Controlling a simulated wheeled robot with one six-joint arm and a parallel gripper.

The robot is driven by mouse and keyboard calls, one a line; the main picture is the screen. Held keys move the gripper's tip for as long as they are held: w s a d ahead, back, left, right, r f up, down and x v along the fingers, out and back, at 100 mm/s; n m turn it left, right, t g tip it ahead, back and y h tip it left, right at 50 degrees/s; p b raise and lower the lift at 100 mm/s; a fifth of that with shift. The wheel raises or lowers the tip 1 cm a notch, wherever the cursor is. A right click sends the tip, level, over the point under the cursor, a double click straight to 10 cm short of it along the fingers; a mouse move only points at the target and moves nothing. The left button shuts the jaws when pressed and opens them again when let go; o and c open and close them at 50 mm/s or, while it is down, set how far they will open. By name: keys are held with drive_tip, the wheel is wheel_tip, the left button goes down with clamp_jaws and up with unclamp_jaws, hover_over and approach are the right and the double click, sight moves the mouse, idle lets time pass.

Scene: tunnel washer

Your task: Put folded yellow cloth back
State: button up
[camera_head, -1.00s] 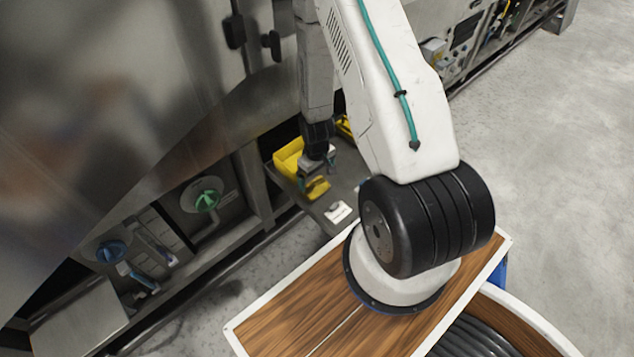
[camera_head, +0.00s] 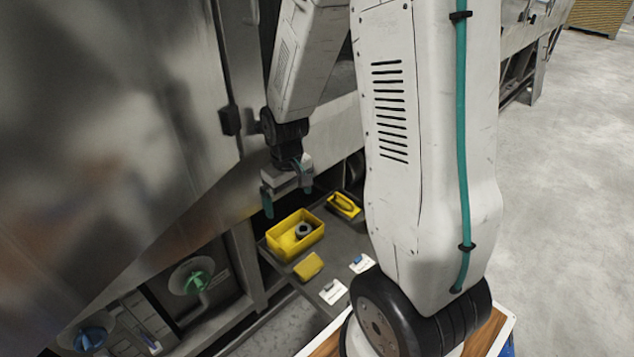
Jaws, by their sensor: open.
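The folded yellow cloth (camera_head: 308,266) lies on the grey shelf (camera_head: 330,262), in front of a yellow bin (camera_head: 280,242). It is apart from the bin. My gripper (camera_head: 287,203) hangs above the bin, with its teal fingers spread apart and nothing between them. It is clear of the cloth, higher and farther back. The bin is open at the top and holds a dark ring-shaped part (camera_head: 303,230).
A second yellow container (camera_head: 344,205) stands behind on the shelf, close to my arm.

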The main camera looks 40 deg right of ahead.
drive_tip(key=s+a+r, duration=0.3)
drive_tip(key=s+r, duration=0.1)
drive_tip(key=r, duration=0.3)
drive_tip(key=s+a+r, duration=0.2)
drive_tip(key=s+r, duration=0.1)
drive_tip(key=r, duration=0.4)
drive_tip(key=s+a+r, duration=0.4)
drive_tip(key=s+r, duration=0.4)
drive_tip(key=s, duration=0.5)
drive_tip(key=shift+t, duration=0.4)
